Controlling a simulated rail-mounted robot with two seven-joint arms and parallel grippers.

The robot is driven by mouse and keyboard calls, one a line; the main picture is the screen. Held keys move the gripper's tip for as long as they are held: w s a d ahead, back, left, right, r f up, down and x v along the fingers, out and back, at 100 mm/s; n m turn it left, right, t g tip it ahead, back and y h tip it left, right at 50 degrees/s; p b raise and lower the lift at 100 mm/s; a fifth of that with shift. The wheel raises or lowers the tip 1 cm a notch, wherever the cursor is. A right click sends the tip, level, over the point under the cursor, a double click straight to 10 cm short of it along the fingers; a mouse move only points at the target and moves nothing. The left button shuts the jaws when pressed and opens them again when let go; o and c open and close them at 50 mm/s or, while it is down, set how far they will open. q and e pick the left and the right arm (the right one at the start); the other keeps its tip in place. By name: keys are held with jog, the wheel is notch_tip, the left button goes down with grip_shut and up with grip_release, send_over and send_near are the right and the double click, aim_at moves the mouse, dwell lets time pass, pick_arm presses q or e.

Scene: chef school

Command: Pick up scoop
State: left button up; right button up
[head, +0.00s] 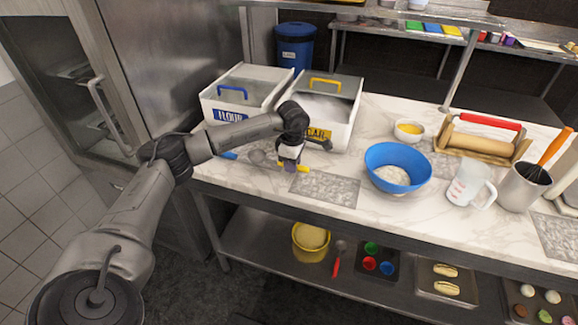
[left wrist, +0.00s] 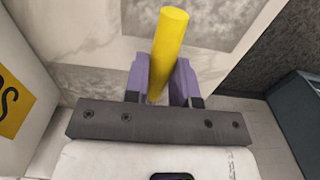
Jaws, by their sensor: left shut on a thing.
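My left gripper (head: 289,167) is at the front left of the marble counter, just in front of the sugar bin. It is shut on the yellow handle of a scoop (head: 303,169). In the left wrist view the yellow handle (left wrist: 171,38) sits between the purple fingers of my left gripper (left wrist: 163,80). A grey metal scoop head (head: 258,157) shows left of the gripper; I cannot tell which handle it belongs to. A blue handle (head: 229,155) lies farther left on the counter. My right gripper is not in view.
The flour bin (head: 206,105) and sugar bin (head: 349,127) stand close behind the gripper. A grey patterned mat (head: 325,189) lies to its right, then a blue bowl (head: 410,158), a measuring jug (head: 468,184) and a utensil pot (head: 518,190). The counter's front edge is near.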

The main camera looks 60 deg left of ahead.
pick_arm(q)
notch_tip(320, 180, up, 2)
jog(key=shift+r, duration=0.25)
jog(key=w+d+r+p, duration=0.2)
jog(key=d+r, duration=0.4)
jog(key=d, duration=0.5)
jog(key=shift+w+r+p, duration=0.4)
jog(key=shift+w, duration=0.05)
jog(key=shift+d, duration=0.1)
